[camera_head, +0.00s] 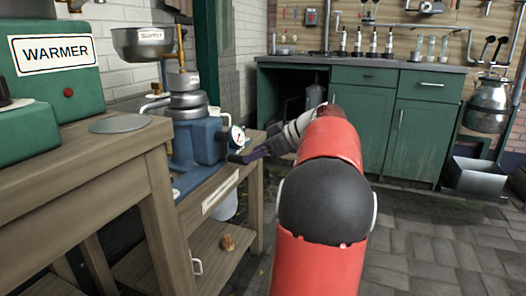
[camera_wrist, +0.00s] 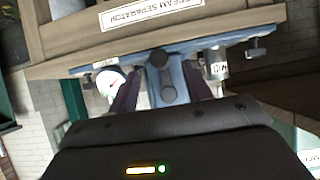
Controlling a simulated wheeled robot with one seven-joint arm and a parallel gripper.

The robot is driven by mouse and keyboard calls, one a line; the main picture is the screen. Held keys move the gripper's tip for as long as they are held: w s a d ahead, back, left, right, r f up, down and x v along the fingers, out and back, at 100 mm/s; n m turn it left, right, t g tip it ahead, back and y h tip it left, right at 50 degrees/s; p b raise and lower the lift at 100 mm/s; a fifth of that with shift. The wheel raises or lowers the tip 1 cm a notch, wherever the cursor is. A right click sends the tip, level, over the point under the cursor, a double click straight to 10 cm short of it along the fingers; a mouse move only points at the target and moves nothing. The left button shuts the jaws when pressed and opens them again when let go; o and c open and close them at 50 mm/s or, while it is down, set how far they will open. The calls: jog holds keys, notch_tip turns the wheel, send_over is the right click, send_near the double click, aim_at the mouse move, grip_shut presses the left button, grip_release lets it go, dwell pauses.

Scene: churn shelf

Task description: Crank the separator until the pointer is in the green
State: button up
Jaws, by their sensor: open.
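The blue separator (camera_head: 195,140) stands on a wooden bench, with a metal bowl on top. Its round white gauge (camera_head: 237,137) faces right; the pointer's reading is too small to tell. My gripper (camera_head: 246,156) is at the separator's right side, just below the gauge. The gauge (camera_wrist: 110,82) shows partly behind the left finger.
A green warmer (camera_head: 55,60) and a grey disc (camera_head: 119,123) are on the bench at left. The wooden bench edge (camera_head: 222,192) runs below the separator. Green cabinets (camera_head: 410,125) stand at the back, with a metal can (camera_head: 487,103) at right.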

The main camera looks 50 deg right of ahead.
jog(key=shift+x, duration=2.55)
jog(key=shift+w+a+f, duration=0.1)
jog(key=shift+w+f, duration=0.1)
jog(key=c, duration=1)
